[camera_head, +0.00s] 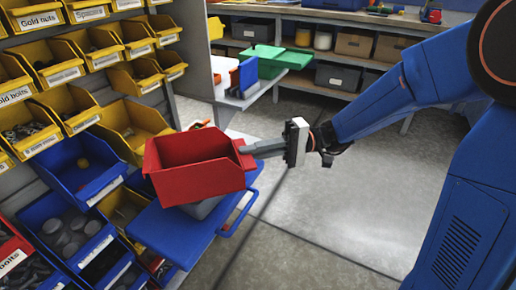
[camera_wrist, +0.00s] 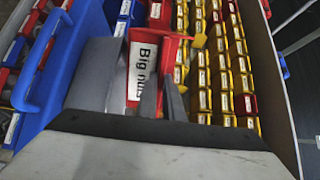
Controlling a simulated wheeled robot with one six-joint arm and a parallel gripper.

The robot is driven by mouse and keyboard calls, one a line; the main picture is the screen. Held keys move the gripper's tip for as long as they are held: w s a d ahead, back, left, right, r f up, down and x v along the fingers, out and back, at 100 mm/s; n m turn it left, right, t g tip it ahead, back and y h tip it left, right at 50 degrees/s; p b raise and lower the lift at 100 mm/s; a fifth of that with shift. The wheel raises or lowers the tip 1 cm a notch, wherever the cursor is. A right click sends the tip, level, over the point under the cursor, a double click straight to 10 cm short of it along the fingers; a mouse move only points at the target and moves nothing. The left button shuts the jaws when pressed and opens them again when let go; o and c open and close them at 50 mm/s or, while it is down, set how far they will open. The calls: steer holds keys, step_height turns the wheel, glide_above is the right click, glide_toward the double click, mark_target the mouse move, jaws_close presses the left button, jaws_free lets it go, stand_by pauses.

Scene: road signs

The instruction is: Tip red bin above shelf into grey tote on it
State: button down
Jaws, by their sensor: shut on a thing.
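The red bin (camera_head: 195,180) is in the middle of the head view, held above the blue shelf (camera_head: 165,232). Its open top faces up and it looks about level. I see its red inner walls; its floor is hidden. The grey tote (camera_head: 205,208) on the shelf shows only as a strip under the bin, mostly hidden by it. My gripper (camera_head: 246,149) is shut on the bin's right end. The shelf (camera_wrist: 62,65) shows at the left there.
A rack of yellow, blue and red bins (camera_head: 100,45) stands at the left, close to the held bin. A trolley with green and blue bins (camera_head: 270,57) stands behind. A workbench (camera_head: 330,15) is at the back. The floor at the right is clear.

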steer(key=w+a+r+m, duration=0.1)
steer(key=w+m, duration=0.1)
steer(key=m, duration=1)
steer(key=w+a+r+m, duration=0.1)
steer(key=w+r+m, duration=0.1)
steer(key=m, duration=1.1)
steer(key=shift+w+m, duration=0.3)
steer(key=shift+w, duration=0.25)
